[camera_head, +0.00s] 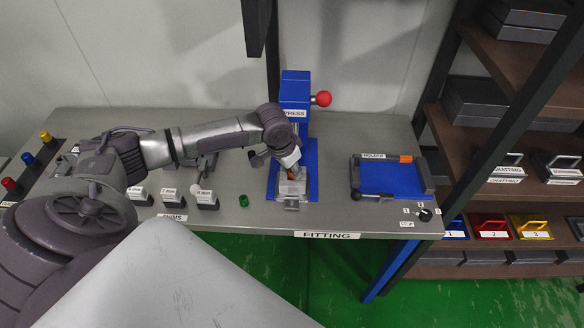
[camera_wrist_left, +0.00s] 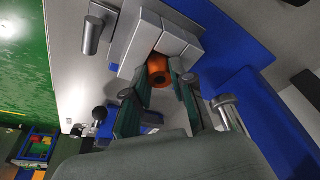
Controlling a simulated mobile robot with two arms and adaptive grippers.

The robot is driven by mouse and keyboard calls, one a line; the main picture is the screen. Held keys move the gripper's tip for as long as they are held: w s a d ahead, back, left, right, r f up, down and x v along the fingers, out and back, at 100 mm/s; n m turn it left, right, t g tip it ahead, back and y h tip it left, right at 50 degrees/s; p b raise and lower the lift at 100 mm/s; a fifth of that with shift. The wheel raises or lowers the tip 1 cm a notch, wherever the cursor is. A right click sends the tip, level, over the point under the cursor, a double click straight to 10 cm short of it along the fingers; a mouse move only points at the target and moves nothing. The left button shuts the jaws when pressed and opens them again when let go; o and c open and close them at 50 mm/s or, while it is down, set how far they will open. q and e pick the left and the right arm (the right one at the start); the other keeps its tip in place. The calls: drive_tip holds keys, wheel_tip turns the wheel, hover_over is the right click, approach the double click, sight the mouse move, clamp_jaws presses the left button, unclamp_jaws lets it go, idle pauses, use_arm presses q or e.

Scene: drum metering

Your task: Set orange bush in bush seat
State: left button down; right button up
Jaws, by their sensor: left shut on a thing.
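The orange bush (camera_wrist_left: 159,71) is between the fingers of my left gripper (camera_wrist_left: 158,92) in the left wrist view, with its open round end showing. It sits at the notch of a pale grey block, the bush seat (camera_wrist_left: 185,35). I cannot tell whether it is fully down in the notch. In the head view my left gripper (camera_head: 294,170) points down at the seat (camera_head: 291,188) on the blue press (camera_head: 295,92), and mostly hides the bush. My right gripper is not in view.
The press has a red ball handle (camera_head: 322,98). A blue holder (camera_head: 386,180) with an orange-ended part stands to the right. A small green ring (camera_head: 243,200) and labelled shim blocks (camera_head: 207,200) lie left of the press. The bench (camera_head: 330,215) is clear between press and holder.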

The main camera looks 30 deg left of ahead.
use_arm(q)
drive_tip(key=shift+f, duration=0.15)
drive_tip(key=shift+s+d+f, duration=0.1)
drive_tip(key=shift+s+f, duration=0.2)
drive_tip(key=shift+f, duration=0.15)
drive_tip(key=c, duration=1.2)
unclamp_jaws()
drive_tip(key=shift+s+f, duration=0.1)
drive_tip(key=shift+f, duration=0.05)
drive_tip(key=shift+o, duration=1.1)
drive_tip(key=shift+f, duration=0.1)
drive_tip(key=shift+w, duration=0.2)
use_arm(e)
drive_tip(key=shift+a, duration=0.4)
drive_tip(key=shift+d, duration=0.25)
